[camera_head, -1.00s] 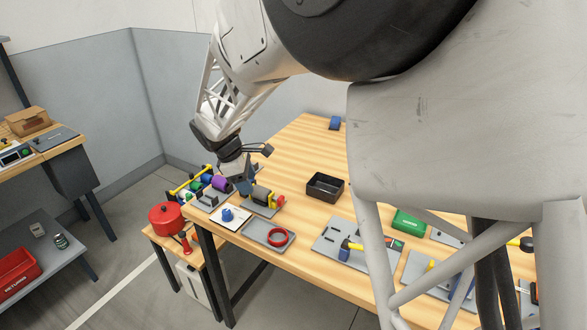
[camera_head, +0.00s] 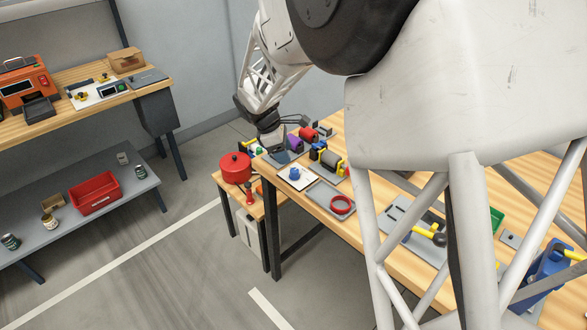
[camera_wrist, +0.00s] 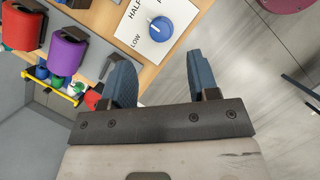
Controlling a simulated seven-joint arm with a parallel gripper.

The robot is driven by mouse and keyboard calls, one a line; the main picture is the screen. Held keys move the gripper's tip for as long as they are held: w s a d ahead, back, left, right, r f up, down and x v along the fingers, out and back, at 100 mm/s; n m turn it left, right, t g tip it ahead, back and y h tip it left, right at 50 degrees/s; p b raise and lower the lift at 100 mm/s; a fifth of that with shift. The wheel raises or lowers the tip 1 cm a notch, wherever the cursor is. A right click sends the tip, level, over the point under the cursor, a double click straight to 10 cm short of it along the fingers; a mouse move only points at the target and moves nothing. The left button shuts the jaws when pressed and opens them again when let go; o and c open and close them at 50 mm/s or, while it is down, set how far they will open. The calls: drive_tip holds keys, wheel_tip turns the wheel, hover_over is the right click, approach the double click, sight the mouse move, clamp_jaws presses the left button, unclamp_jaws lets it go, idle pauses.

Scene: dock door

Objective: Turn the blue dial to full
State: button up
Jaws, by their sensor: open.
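The blue dial (camera_head: 295,173) sits on a white plate (camera_head: 297,179) near the left front corner of the wooden table. In the wrist view the dial (camera_wrist: 160,28) has a white pointer line, and the plate (camera_wrist: 135,18) shows the printed words LOW and HALF; the rest of the plate's print is out of view. My gripper (camera_wrist: 158,68) is open and empty, its two blue-grey fingers apart. The dial lies ahead of the fingertips in that view, apart from them. In the head view my gripper (camera_head: 280,155) hangs above the table corner, just behind the plate.
A grey tray with a red ring (camera_head: 342,204) lies right of the plate. A yellow-and-black device (camera_head: 327,158) and purple and red rolls stand behind it. A red pot (camera_head: 235,167) stands on a low stand to the left. A hammer (camera_head: 430,234) lies farther right.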

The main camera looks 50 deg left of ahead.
sight(294, 170)
drive_tip(key=shift+x, duration=3.75)
drive_tip(key=c, duration=0.9)
drive_tip(key=shift+m, duration=0.5)
drive_tip(key=m+g+h, duration=0.1)
drive_tip(key=m, duration=0.3)
drive_tip(key=shift+g, duration=0.4)
drive_tip(key=m+g, duration=0.1)
drive_tip(key=m, duration=0.2)
drive_tip(key=m+g, duration=0.1)
drive_tip(key=m, duration=0.2)
drive_tip(key=shift+w, duration=0.15)
